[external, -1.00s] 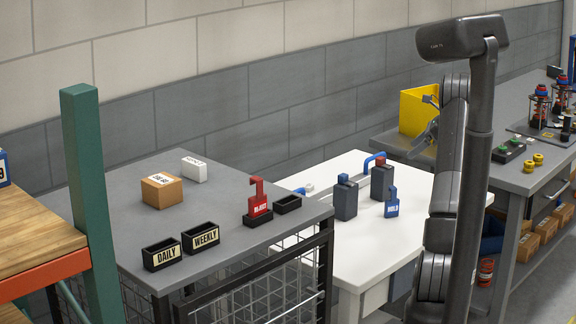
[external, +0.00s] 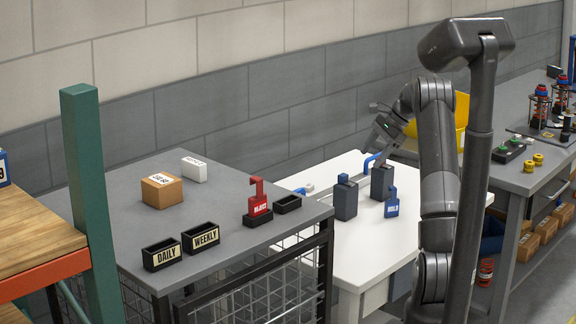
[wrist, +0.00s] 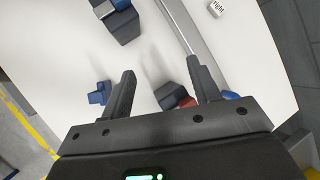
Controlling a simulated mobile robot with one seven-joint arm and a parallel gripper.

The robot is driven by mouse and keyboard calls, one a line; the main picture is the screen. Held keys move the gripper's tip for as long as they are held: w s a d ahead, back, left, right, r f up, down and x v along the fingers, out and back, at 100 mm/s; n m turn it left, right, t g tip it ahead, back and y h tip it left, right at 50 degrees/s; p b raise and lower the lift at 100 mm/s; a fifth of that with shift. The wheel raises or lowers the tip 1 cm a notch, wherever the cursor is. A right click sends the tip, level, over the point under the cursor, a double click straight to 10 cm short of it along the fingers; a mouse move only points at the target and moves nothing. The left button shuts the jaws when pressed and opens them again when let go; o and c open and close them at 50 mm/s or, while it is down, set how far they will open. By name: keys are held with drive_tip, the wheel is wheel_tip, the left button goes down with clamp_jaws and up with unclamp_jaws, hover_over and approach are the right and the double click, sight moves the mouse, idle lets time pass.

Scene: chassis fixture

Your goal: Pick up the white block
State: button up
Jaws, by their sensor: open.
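A white block (external: 194,169) with small dark lettering lies on the grey table at its back, behind the cardboard box. Another small white block (external: 309,187) sits at the left of the white table; a white block marked "right" (wrist: 216,8) at the top edge of the wrist view may be this one. My gripper (external: 376,108) is raised over the back of the white table, right of both blocks and apart from them. In the wrist view my gripper's two fingers (wrist: 160,68) are spread with nothing held between them.
Dark grey blocks (external: 345,200) and a blue piece (external: 392,205) stand on the white table (external: 340,245). A red piece (external: 258,198), black trays (external: 200,239) and the cardboard box (external: 162,190) are on the grey table (external: 110,212). A yellow bin (external: 462,112) stands behind my arm.

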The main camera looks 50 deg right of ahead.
drive_tip(key=w+a+f+n+g+h, duration=0.2)
drive_tip(key=w+a+n, duration=0.85)
drive_tip(key=a, duration=0.25)
drive_tip(key=w+a+f+n+g+h, duration=0.1)
drive_tip(key=w+a+n+g+h, duration=0.2)
drive_tip(key=w+a+n, duration=0.8)
drive_tip(key=shift+n, duration=0.55)
drive_tip(key=f, duration=0.1)
drive_tip(key=s+a+f, duration=0.1)
drive_tip(key=f, duration=0.1)
drive_tip(key=s+f, duration=0.1)
drive_tip(key=f, duration=0.1)
drive_tip(key=shift+a+f, duration=0.2)
drive_tip(key=shift+f, duration=0.05)
drive_tip(key=shift+d+f, duration=0.15)
drive_tip(key=shift+f, duration=1.2)
drive_tip(key=shift+d+f, duration=0.15)
drive_tip(key=shift+f, duration=1.15)
drive_tip(key=shift+c, duration=0.6)
drive_tip(key=c, duration=0.9)
drive_tip(key=shift+c, duration=0.2)
